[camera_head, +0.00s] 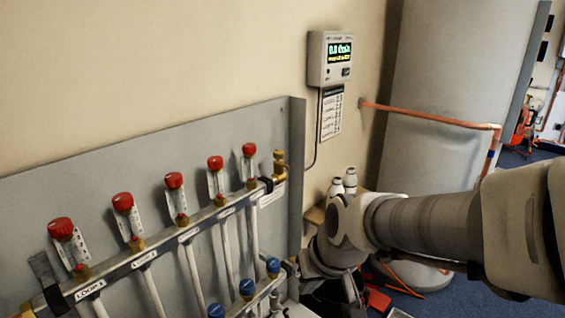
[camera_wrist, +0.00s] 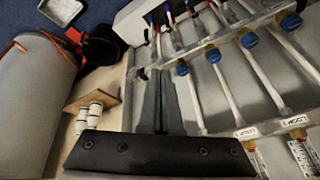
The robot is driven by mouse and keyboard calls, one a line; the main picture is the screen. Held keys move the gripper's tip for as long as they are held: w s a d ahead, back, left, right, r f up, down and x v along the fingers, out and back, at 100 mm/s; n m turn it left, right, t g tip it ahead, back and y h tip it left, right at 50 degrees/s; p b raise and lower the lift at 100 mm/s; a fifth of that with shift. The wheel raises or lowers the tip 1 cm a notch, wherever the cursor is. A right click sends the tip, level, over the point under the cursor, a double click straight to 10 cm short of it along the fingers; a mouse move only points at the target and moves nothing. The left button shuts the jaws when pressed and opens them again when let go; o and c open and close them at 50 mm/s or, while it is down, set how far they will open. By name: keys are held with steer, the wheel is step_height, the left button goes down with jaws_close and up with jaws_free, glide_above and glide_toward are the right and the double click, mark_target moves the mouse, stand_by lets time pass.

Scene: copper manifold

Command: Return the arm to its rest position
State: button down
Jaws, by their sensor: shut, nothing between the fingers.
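My arm (camera_head: 410,225) reaches in from the right edge of the head view and bends down at its wrist, in front of the manifold's right end. My gripper (camera_wrist: 161,74) shows in the wrist view with its two dark fingers together and nothing between them. In the head view its fingers cannot be made out clearly. The copper manifold (camera_head: 150,250) has a row of red-capped flow meters (camera_head: 174,181) and a lower row of blue caps (camera_head: 247,287). The fingers appear in front of the grey backboard (camera_wrist: 210,85), and I cannot tell the gap.
A wall display (camera_head: 331,58) hangs above the manifold's right end. A large grey tank (camera_head: 440,90) with a copper pipe (camera_head: 430,116) stands behind my arm. White bottles (camera_wrist: 92,112) stand on a small wooden shelf (camera_wrist: 85,98). Blue floor (camera_head: 520,172) shows at the right.

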steer(key=s+d+r+m+t+h, duration=0.2)
steer(key=s+d+r+m, duration=0.1)
steer(key=s+d+r, duration=0.7)
step_height(320, 180, up, 19)
steer(key=p, duration=2.1)
steer(key=shift+s+a+n+g, duration=0.3)
steer(key=shift+a, duration=0.15)
